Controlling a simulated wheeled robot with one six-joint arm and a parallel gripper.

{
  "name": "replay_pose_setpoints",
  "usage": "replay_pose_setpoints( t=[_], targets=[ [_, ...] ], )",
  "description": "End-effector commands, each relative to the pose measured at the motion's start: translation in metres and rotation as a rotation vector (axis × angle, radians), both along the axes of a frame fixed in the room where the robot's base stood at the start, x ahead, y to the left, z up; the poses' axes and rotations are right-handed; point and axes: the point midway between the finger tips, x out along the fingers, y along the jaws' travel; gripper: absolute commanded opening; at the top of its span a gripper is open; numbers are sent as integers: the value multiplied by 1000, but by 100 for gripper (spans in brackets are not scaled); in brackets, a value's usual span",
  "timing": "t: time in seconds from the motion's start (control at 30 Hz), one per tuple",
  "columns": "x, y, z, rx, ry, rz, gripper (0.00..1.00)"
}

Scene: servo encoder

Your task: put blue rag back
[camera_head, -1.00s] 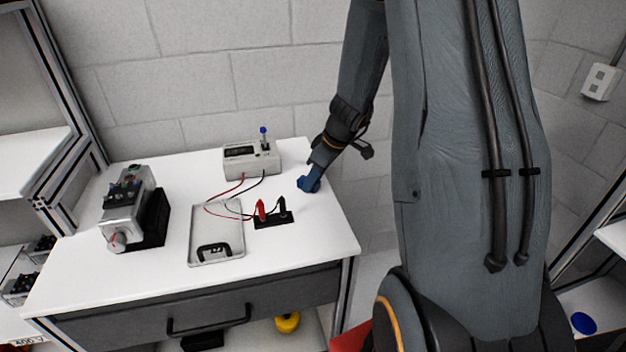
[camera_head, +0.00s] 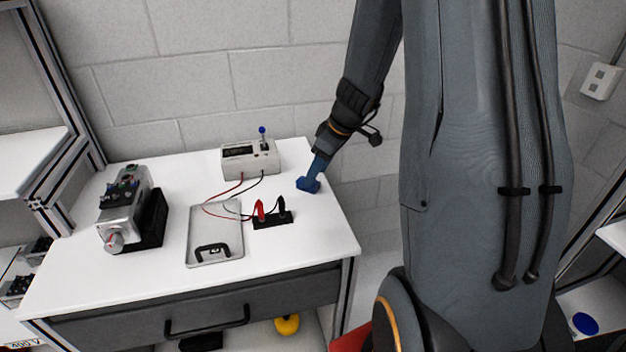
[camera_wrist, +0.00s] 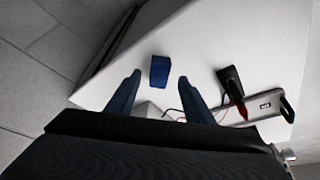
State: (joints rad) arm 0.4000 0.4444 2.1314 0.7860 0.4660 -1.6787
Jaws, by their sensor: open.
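The blue rag (camera_wrist: 159,72) lies on the white table (camera_wrist: 215,35) as a small folded block. In the head view the rag (camera_head: 307,185) is near the table's right edge, right of the probe holder. My gripper (camera_wrist: 158,86) is open in the wrist view, with its blue fingers on either side and the rag between and just beyond the tips. In the head view my gripper (camera_head: 318,166) is right above the rag, apart from it or barely over it; its fingers partly blend with the blue.
A black holder (camera_head: 273,220) with red and black probes stands left of the rag. A grey meter box (camera_head: 250,160) is behind it. A metal tray (camera_head: 215,248) and a motor unit (camera_head: 122,222) lie further left. A blue disc (camera_head: 585,323) is on a shelf at right.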

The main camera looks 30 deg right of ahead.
Motion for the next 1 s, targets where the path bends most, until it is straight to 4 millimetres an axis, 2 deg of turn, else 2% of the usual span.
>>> replay_pose_setpoints(
  t=[0.3, 0.5, 0.63, 0.77, 1.0],
  targets=[
    [-16, -12, 49, -2, -3, 0, 48],
    [-23, -16, 68, -2, -1, 0, 48],
    [-27, -14, 72, 0, 6, -5, 48],
    [-39, 6, 67, 2, 51, -48, 48],
    [-90, 68, 45, -24, 187, -242, 48]
  ],
)
